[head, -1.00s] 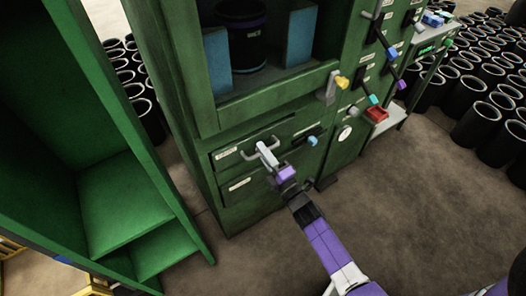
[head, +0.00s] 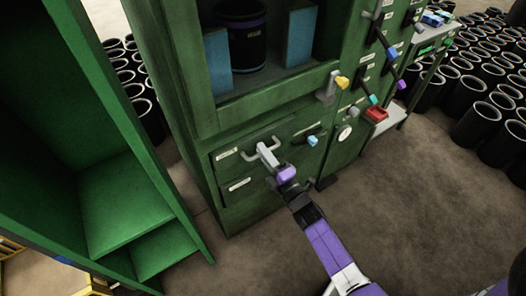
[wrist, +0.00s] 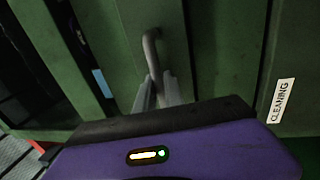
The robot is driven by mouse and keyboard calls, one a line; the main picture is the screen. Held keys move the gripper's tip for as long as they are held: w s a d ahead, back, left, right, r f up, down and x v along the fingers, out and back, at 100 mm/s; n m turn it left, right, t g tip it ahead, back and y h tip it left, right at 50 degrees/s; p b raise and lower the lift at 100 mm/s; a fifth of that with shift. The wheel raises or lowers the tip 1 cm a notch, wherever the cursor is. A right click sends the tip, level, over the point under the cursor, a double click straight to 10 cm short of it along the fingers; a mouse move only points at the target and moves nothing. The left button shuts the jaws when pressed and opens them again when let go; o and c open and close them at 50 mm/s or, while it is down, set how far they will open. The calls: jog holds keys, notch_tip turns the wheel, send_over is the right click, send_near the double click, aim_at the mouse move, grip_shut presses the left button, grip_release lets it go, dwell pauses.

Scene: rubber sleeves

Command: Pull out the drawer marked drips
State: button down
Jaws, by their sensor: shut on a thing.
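The green cabinet has two low drawers, one above the other. The upper drawer (head: 240,163) has a white label (head: 227,153) at its left, too small to read in the head view. My gripper (head: 268,157) is shut on this drawer's grey bar handle (head: 276,142). In the wrist view my fingers (wrist: 162,92) close around the handle (wrist: 150,48). The upper drawer looks about flush with the cabinet front. The lower drawer's label (head: 239,184) is also small. A label reading CLEANING (wrist: 281,101) shows at the right of the wrist view. I read no drips label.
A lever with a light blue knob (head: 312,141) sits right of the gripped handle. An open green cabinet (head: 128,190) stands close on the left. Black sleeves (head: 490,105) crowd the floor at the right. Bare floor (head: 420,200) lies in front.

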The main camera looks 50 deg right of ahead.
jog(key=r+v, duration=0.2)
jog(key=v, duration=1.2)
jog(key=s+r+v, duration=0.1)
jog(key=r+v, duration=0.2)
jog(key=v, duration=1.1)
jog(key=shift+s+a, duration=0.2)
jog(key=shift+a, duration=0.05)
jog(key=shift+r, duration=0.1)
jog(key=c, duration=1.5)
grip_release()
jog(key=shift+o, duration=0.2)
jog(key=b+v, duration=0.1)
jog(key=v, duration=0.6)
jog(key=shift+s, duration=0.4)
jog(key=shift+a, duration=0.1)
